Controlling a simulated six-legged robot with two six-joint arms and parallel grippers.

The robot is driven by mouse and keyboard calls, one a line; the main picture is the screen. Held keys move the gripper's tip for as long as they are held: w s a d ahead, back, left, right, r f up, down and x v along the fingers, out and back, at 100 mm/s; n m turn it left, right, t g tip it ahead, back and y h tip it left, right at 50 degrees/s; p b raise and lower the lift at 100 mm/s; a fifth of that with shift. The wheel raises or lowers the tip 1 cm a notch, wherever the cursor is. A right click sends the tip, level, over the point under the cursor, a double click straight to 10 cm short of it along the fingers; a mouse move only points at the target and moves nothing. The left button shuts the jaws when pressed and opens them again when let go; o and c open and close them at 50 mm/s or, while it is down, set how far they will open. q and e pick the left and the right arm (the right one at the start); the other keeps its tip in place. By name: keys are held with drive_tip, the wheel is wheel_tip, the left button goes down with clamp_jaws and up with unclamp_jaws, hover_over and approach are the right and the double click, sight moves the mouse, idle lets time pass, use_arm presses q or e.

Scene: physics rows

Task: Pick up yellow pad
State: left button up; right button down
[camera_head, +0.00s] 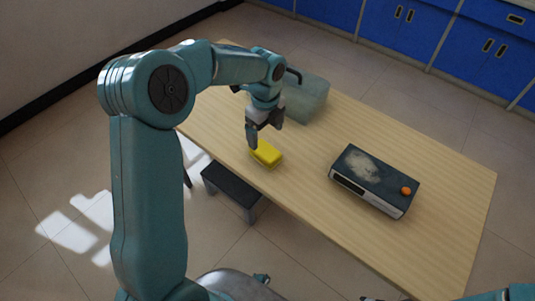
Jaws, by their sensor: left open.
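The yellow pad (267,154) lies flat on the wooden table (310,205), close to its near left edge. My left gripper (257,140) points down just above and behind the pad, with its fingers open. One dark finger overlaps the pad's upper left side in the picture, and I cannot tell whether it touches. Nothing shows between the fingers. Only a bit of my right arm shows at the bottom right edge, and its gripper cannot be made out.
A translucent bin (306,98) stands behind my left gripper. A dark box-shaped device (372,181) with a pale smudge and an orange ball (406,190) on top sits to the right. A dark stool (231,184) stands beside the table's near edge. The table's right end is clear.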

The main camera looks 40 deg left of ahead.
sight(265, 150)
use_arm(q)
drive_tip(key=f, duration=0.8)
drive_tip(key=shift+s+d, duration=0.15)
drive_tip(key=shift+s, duration=0.1)
drive_tip(key=c, duration=1.1)
